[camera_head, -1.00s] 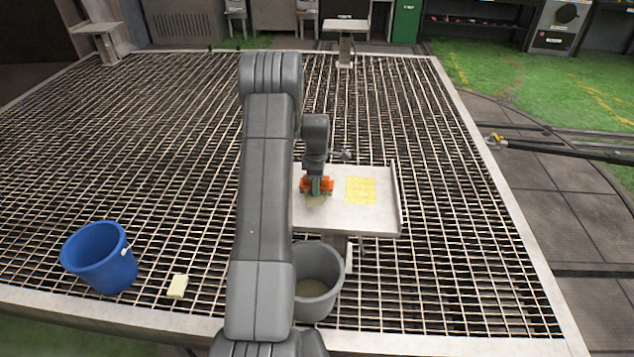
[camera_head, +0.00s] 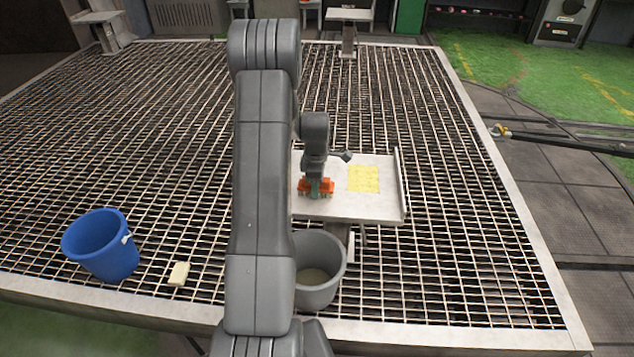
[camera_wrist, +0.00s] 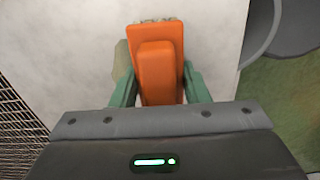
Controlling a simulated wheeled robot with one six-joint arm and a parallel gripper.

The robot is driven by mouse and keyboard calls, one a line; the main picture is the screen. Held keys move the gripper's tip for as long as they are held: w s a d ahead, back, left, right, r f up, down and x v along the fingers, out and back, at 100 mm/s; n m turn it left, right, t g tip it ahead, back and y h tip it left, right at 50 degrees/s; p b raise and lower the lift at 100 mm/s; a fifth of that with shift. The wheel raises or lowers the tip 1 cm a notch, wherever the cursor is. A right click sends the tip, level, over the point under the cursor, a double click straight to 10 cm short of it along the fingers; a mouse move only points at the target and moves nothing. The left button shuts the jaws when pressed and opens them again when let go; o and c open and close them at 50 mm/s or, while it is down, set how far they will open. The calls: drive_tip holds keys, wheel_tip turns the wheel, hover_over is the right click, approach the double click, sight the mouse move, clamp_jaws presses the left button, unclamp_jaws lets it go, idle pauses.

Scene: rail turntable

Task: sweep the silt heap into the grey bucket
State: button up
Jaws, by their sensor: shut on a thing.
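My gripper (camera_head: 317,188) is shut on an orange tool (camera_wrist: 157,65), which stands between its green fingers low over the pale tray (camera_head: 350,208). In the wrist view, a small olive-grey patch of silt (camera_wrist: 121,62) shows beside the tool's left side. More greyish material shows past its far end. In the head view I cannot make out the silt heap apart from the tool. The grey bucket (camera_head: 330,290) stands below the tray's near edge, partly behind my arm. Some brownish material shows inside it. Part of its rim shows in the wrist view (camera_wrist: 262,35).
A yellow square marking (camera_head: 363,179) lies on the tray's right half, with a raised lip at the right edge. A blue bucket (camera_head: 100,250) and a cream block (camera_head: 179,274) are on the open grating at left. The far grating is mostly clear.

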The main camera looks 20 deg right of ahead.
sight(314, 201)
drive_tip(key=shift+s+a+f+b, duration=0.1)
drive_tip(key=shift+s+a+b, duration=0.25)
drive_tip(key=shift+s, duration=0.5)
drive_tip(key=shift+s+a+b, duration=0.15)
drive_tip(key=shift+s+a, duration=0.4)
drive_tip(key=shift+s, duration=0.25)
drive_tip(key=shift+r+p, duration=0.65)
drive_tip(key=shift+r, duration=0.4)
drive_tip(key=shift+w+d+f+p, duration=0.1)
drive_tip(key=shift+w+d, duration=0.8)
drive_tip(key=shift+w, duration=0.75)
drive_tip(key=shift+w+d+f+p, duration=0.15)
drive_tip(key=shift+w+d, duration=0.7)
drive_tip(key=shift+w, duration=0.8)
drive_tip(key=shift+w+d+f+p, duration=0.1)
drive_tip(key=shift+w+d, duration=0.8)
drive_tip(key=shift+w, duration=0.75)
drive_tip(key=shift+f+b, duration=0.5)
drive_tip(key=shift+f, duration=0.15)
